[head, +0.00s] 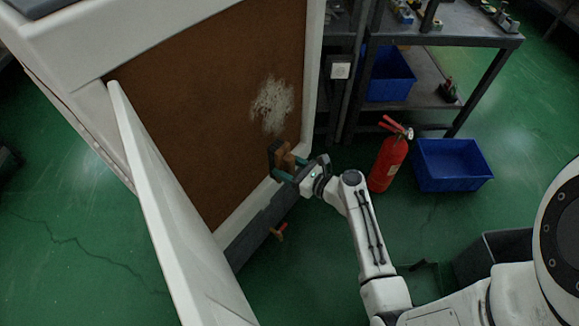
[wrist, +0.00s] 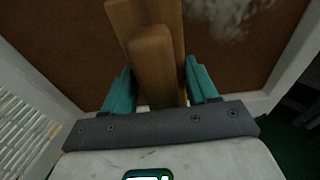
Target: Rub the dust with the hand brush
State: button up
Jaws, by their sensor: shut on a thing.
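The dust is a pale, whitish patch (head: 272,105) on the brown upright panel (head: 205,100); its lower part shows at the top of the wrist view (wrist: 228,14). My gripper (head: 283,162) is shut on the wooden hand brush (head: 285,156), just below the dust patch and in front of the panel. In the wrist view the brush's wooden body (wrist: 155,60) stands between the two teal fingers. The bristles are hard to make out, and I cannot tell whether they touch the panel.
A white door-like panel (head: 165,200) stands open at the left. A red fire extinguisher (head: 388,160) and a blue bin (head: 452,165) stand on the green floor to the right. A dark shelf (head: 455,45) is behind them. A grey ledge (head: 262,222) runs below the brown panel.

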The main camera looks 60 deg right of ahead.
jog(key=shift+w+d+r+b, duration=0.1)
jog(key=shift+w+b, duration=0.25)
jog(key=shift+w, duration=1)
jog(key=shift+w+d+b, duration=0.1)
jog(key=shift+w+b, duration=0.2)
jog(key=shift+w, duration=1)
jog(key=shift+w, duration=1)
jog(key=shift+s+d+b, duration=0.15)
jog(key=shift+d+b, duration=0.25)
jog(key=shift+d, duration=1.5)
jog(key=shift+d+b, duration=0.55)
jog(key=shift+d, duration=1.45)
